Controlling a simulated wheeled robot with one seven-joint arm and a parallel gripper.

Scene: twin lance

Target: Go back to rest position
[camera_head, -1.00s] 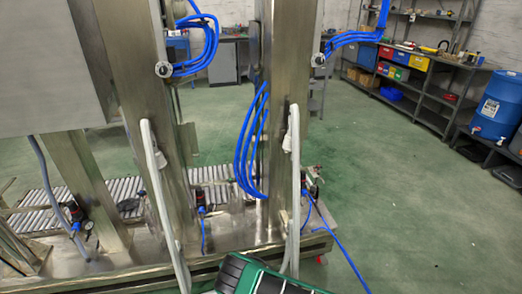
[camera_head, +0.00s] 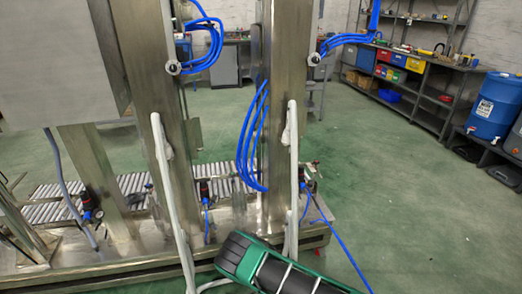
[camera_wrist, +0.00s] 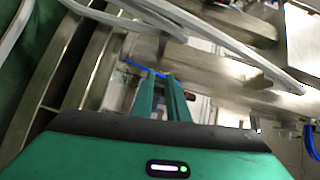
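My gripper (camera_wrist: 162,97) shows in the wrist view as two narrow green fingers that point away from the camera. They run close together, with a slim gap visible between them, and nothing shows held. In the head view a green and black part of my arm (camera_head: 275,268) is at the bottom centre, in front of the steel machine (camera_head: 285,120); the fingertips do not show there. In the wrist view the machine's steel frame (camera_wrist: 225,98) lies beyond the fingers, tilted in the picture.
Blue hoses (camera_head: 255,140) and pale conduits (camera_head: 165,190) run along the machine's posts. A roller conveyor (camera_head: 130,185) lies behind them. Shelves (camera_head: 425,95) and a blue barrel (camera_head: 494,108) stand at the right. The green floor (camera_head: 400,190) on the right is clear.

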